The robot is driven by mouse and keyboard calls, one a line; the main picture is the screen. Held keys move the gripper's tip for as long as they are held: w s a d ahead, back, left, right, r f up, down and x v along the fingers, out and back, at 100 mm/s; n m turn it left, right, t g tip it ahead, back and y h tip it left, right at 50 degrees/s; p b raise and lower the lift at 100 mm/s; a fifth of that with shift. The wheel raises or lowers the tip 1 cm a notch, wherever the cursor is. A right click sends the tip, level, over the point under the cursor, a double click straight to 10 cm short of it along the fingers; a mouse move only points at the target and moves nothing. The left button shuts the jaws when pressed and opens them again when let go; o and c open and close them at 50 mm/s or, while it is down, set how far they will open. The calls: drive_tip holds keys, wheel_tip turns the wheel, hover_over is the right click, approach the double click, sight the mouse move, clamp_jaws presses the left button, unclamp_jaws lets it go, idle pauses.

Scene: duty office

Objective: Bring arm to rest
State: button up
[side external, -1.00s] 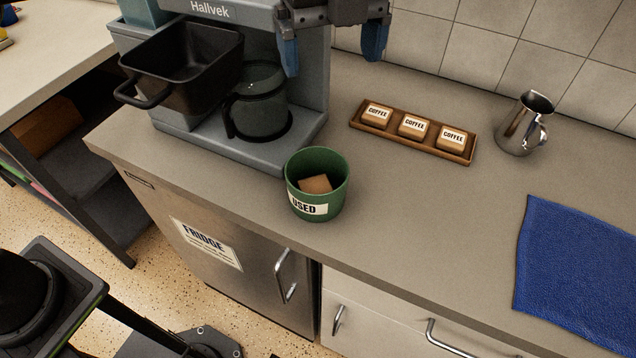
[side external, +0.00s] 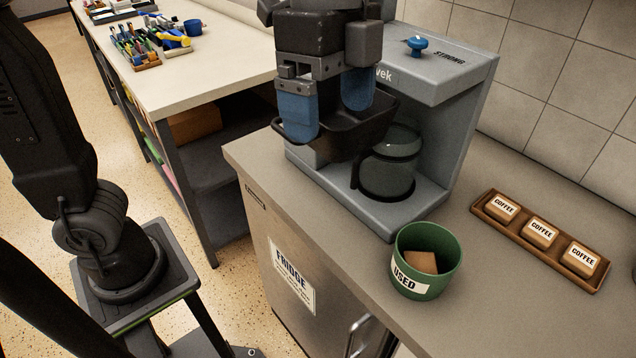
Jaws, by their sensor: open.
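My gripper (side external: 328,108) hangs in front of the grey coffee machine (side external: 468,88), its two blue fingertips apart with nothing seen between them. In the picture the fingers overlap the black filter basket (side external: 345,142), which is pulled out from the machine; I cannot tell whether they touch it. A dark glass jug (side external: 390,172) stands on the machine's base. The green cup labelled USED (side external: 447,280) stands on the counter with a brown piece (side external: 420,262) in it.
A wooden tray (side external: 487,213) with three COFFEE packs (side external: 540,232) lies at right. A blue knob (side external: 417,46) tops the machine. A white table (side external: 205,75) with stationery stands behind at left. The counter front between cup and tray is clear.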

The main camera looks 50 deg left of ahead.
drive_tip(key=s+a+f+n+h, duration=0.1)
drive_tip(key=s+a+f+n, duration=0.3)
drive_tip(key=s+a+n, duration=0.3)
drive_tip(key=a+f+n+t+y, duration=0.2)
drive_tip(key=a+f+n+t, duration=0.4)
drive_tip(key=a+n, duration=0.2)
drive_tip(key=shift+w+a+f+n, duration=0.15)
drive_tip(key=shift+a+f+n, duration=0.15)
drive_tip(key=shift+a, duration=0.4)
idle(0.6)
